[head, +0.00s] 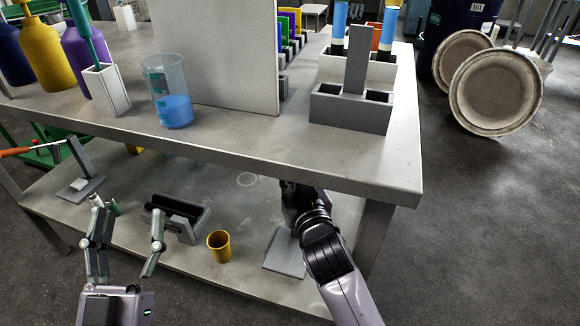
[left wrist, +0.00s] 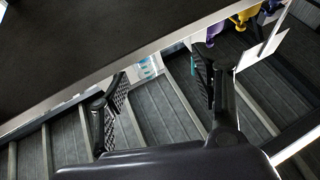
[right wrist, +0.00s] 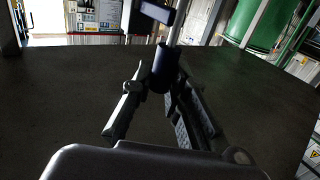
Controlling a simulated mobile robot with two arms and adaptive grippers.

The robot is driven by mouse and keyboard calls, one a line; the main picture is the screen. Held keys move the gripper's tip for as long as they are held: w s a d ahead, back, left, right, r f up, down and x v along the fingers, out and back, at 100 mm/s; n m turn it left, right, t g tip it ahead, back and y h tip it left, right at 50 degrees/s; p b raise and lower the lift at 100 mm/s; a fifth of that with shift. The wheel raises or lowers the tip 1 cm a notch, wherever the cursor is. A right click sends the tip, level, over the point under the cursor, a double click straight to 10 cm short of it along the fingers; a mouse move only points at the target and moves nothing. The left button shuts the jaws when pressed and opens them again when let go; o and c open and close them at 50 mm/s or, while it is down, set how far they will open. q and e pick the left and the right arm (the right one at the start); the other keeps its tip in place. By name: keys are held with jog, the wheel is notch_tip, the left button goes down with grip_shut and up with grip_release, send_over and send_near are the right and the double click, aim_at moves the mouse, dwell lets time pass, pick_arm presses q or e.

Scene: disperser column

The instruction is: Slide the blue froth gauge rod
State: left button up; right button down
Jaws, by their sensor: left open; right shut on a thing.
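In the right wrist view a dark blue rounded piece (right wrist: 165,68) sits between the fingers of my right gripper (right wrist: 156,88), with a pale metal post (right wrist: 176,25) rising behind it. I take it as the blue froth gauge rod; its full shape is hidden. In the head view my right gripper (head: 290,192) is at the upper table's front edge, and my arm hides what it holds. A grey base plate (head: 285,258) shows beside that arm on the lower shelf. My left gripper (head: 126,222) is open and empty in front of the lower shelf; it also shows in the left wrist view (left wrist: 160,95).
The lower shelf holds a yellow cup (head: 219,246), a dark cradle (head: 182,215) and a grey stand (head: 80,172). Above, the tabletop (head: 240,147) overhangs, carrying a beaker (head: 170,92), a white holder (head: 106,90) and a grey rack (head: 350,109).

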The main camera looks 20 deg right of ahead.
pick_arm(q)
jog(key=shift+w+a+f+g+y, duration=0.1)
jog(key=shift+w+f+g+y, duration=0.2)
jog(key=shift+f+g, duration=0.45)
jog(key=shift+w+f+g+y, duration=0.2)
jog(key=shift+w+f+g, duration=0.2)
jog(key=shift+f, duration=0.6)
pick_arm(e)
jog(key=shift+r, duration=0.5)
jog(key=c, duration=1.9)
grip_release()
jog(key=shift+c, duration=0.2)
jog(key=o, duration=0.4)
jog(key=shift+f, duration=0.1)
jog(key=shift+s+f, duration=0.1)
jog(key=shift+s, duration=0.2)
jog(key=s, duration=1.1)
jog(key=shift+s, duration=0.2)
